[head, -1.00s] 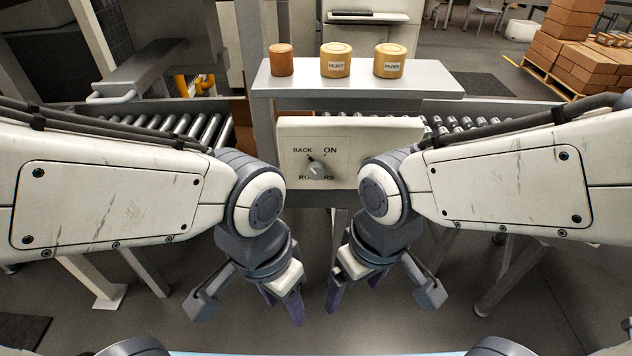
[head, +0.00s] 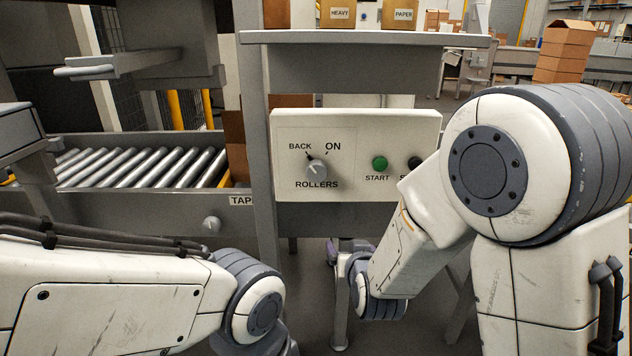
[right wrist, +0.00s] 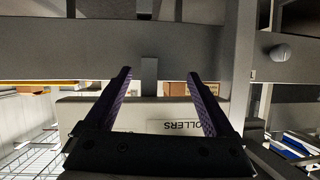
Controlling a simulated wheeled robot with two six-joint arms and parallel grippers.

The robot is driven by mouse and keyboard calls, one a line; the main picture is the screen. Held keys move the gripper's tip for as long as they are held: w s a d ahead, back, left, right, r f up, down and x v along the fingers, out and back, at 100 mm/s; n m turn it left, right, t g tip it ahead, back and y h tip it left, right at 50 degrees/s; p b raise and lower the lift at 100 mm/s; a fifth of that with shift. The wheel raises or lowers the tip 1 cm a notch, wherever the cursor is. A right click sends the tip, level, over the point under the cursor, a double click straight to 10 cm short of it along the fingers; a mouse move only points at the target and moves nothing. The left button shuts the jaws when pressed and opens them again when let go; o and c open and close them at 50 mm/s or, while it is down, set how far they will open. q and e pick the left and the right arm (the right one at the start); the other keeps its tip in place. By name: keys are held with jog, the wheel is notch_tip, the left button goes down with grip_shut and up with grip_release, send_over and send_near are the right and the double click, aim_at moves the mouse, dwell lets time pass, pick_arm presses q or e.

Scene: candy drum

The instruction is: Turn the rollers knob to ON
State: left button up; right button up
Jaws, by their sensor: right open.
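The rollers knob (head: 316,168) is a grey round knob on the white control panel (head: 428,128). Its pointer is turned up and left toward BACK; ON is printed up and right of it. My right gripper (head: 335,250) is low in front of the panel, below the knob and apart from it, partly hidden by its own wrist. In the right wrist view my right gripper (right wrist: 160,85) is open with nothing between its purple fingers. The panel (right wrist: 80,112) shows upside down there, with part of the ROLLERS label; the knob is not visible. My left gripper is out of view.
A green START button (head: 379,163) and a dark button (head: 414,163) sit right of the knob, the latter partly covered by my right arm. A shelf (head: 360,39) with containers is above. Roller conveyor (head: 140,167) is at left, with another small knob (head: 211,224) on its frame.

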jog(key=w+a+r+t, duration=0.1)
jog(key=a+r+t, duration=0.3)
jog(key=t+h, duration=0.1)
jog(key=t, duration=0.4)
send_near(317, 173)
jog(key=x, duration=1)
jog(key=shift+w, duration=0.2)
